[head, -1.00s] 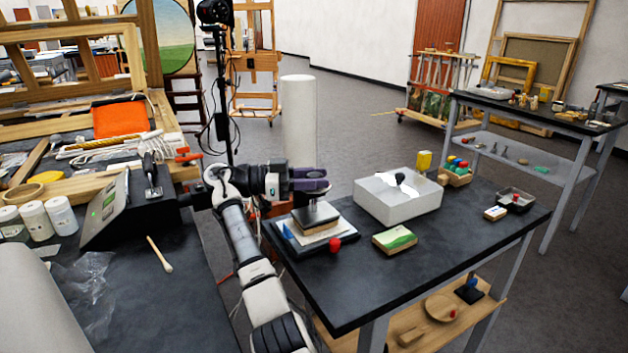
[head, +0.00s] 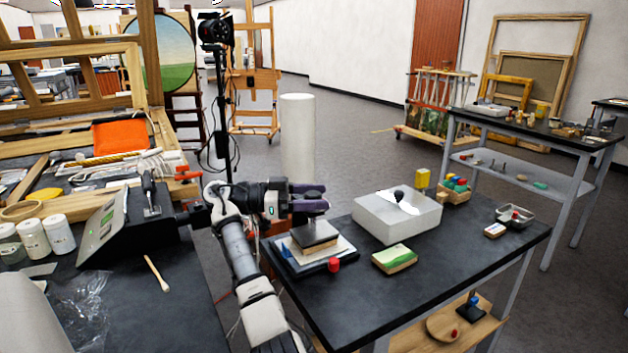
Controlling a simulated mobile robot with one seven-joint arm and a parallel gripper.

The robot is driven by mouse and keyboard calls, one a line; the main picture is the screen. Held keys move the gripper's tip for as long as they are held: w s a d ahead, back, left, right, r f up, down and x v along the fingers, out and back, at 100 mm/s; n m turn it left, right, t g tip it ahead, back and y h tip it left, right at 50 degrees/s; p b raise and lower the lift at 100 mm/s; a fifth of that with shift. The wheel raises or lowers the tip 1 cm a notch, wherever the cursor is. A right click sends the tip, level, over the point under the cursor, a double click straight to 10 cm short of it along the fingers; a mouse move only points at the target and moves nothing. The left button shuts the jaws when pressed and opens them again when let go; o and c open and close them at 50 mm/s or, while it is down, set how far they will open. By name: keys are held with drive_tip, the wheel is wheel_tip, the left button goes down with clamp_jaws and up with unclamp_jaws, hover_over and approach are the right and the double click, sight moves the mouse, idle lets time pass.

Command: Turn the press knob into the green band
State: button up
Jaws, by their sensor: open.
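The press (head: 315,234) stands at the near left of the dark table, with a grey top block over pale boards on a black base. Its red knob (head: 333,265) sticks out at the front right of the base. No green band can be made out by the knob at this size. My gripper (head: 312,198) is level, pointing right, just above the press's top block and behind the knob. It is open with nothing seen in it, and apart from the knob. Whether it touches the block cannot be told.
A black sloped console (head: 125,230) stands on the left bench. A white cylinder (head: 298,140) stands behind my gripper.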

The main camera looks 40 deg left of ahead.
sight(314, 193)
wheel_tip(314, 193, up, 20)
idle(0.4)
drive_tip(key=shift+f, duration=0.15)
